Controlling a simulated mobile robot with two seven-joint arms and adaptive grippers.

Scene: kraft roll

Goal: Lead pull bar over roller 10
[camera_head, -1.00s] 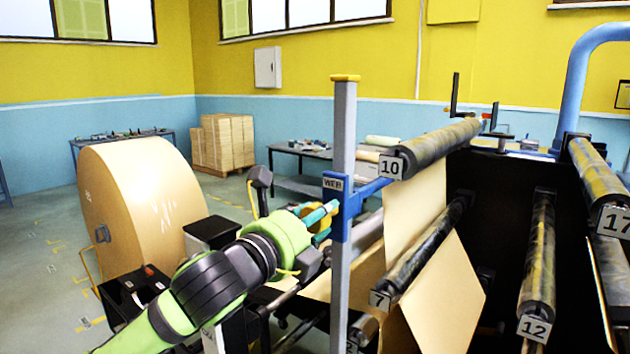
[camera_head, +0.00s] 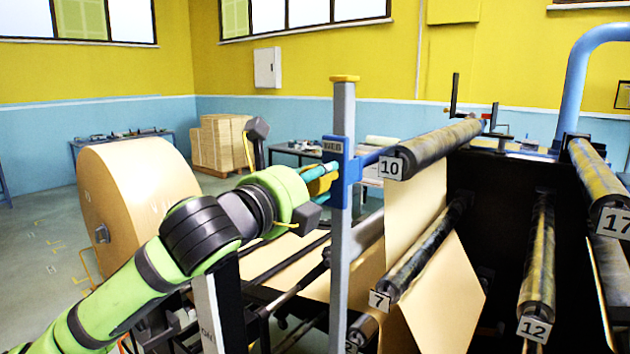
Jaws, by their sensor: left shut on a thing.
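The blue pull bar carriage (camera_head: 341,172), marked WEB, sits on an upright grey post (camera_head: 343,110) with a yellow cap. Its blue bar (camera_head: 372,158) reaches right, toward the near end of roller 10 (camera_head: 437,143), where the number plate hides its far part. My left gripper (camera_head: 322,178) is shut on the carriage's handle at the left side of the post; the fingertips are partly hidden. Brown paper (camera_head: 414,205) rises from near roller 7 (camera_head: 420,258) to the underside of roller 10. My right gripper is not in view.
Roller 12 (camera_head: 538,265) and roller 17 (camera_head: 596,180) stand to the right before a dark machine frame. A large kraft roll (camera_head: 140,195) stands at left. Stacked boxes (camera_head: 222,142) and a worktable are behind. A blue pipe (camera_head: 577,90) rises at right.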

